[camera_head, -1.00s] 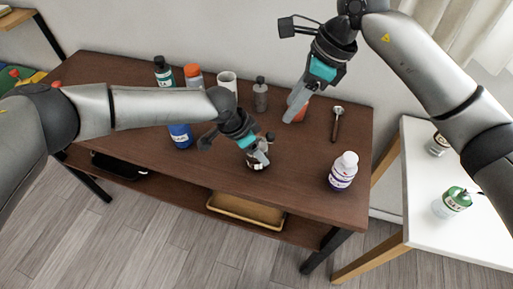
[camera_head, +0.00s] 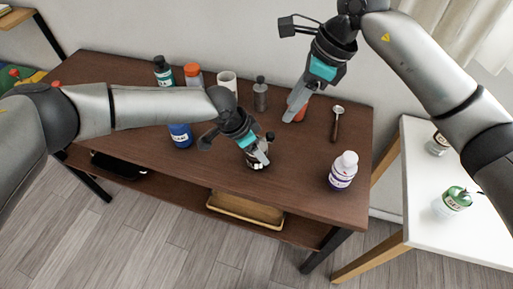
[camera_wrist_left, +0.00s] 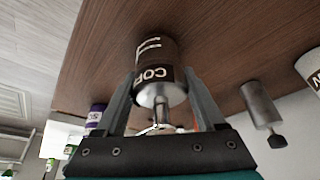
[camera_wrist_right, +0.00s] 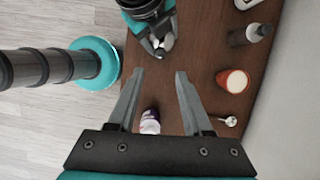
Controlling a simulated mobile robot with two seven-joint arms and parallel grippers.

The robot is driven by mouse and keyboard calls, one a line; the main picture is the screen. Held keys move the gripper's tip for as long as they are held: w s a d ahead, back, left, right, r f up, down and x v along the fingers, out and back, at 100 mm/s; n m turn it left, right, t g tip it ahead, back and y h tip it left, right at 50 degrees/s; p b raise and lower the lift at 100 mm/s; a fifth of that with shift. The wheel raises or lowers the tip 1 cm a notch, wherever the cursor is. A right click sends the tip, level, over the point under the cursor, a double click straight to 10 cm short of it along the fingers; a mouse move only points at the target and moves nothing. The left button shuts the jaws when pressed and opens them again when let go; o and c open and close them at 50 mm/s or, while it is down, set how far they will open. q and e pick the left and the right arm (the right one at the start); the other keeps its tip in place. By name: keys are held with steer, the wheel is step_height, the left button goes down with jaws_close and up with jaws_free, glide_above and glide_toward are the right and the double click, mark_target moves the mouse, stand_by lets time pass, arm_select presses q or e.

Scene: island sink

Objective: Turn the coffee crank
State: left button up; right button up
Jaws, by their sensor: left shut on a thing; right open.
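The coffee grinder (camera_head: 258,163) stands on the brown table near its front edge, a small dark cylinder largely covered by my left gripper (camera_head: 257,153). In the left wrist view its dark body (camera_wrist_left: 153,60) with white lettering and its metal top sit between the fingers. My left gripper (camera_wrist_left: 157,95) is shut on it. A thin metal crank (camera_wrist_left: 160,126) shows at the top, partly hidden by the gripper base. My right gripper (camera_head: 295,104) is open and empty above the table, behind and to the right of the grinder. Its spread fingers show in the right wrist view (camera_wrist_right: 159,73).
A white-and-purple bottle (camera_head: 343,171), a spoon (camera_head: 337,122), an orange cup (camera_head: 300,114) and a grey shaker (camera_head: 260,96) stand or lie around. A white mug (camera_head: 227,82) and several bottles are at the back left. A white side table (camera_head: 425,215) stands right.

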mark_target(271, 133)
stand_by(0.3)
steer(key=shift+o, duration=0.6)
steer(key=shift+a+r, duration=0.1)
steer(key=shift+a, duration=0.1)
steer(key=shift+a+r+h, duration=1.15)
steer(key=shift+a+h, duration=0.7)
steer(key=shift+h, duration=0.15)
steer(key=shift+m+g, duration=0.3)
steer(key=shift+m, duration=0.1)
steer(key=f, duration=1.2)
steer(key=shift+w, duration=0.35)
steer(key=shift+c, duration=0.2)
jaws_close()
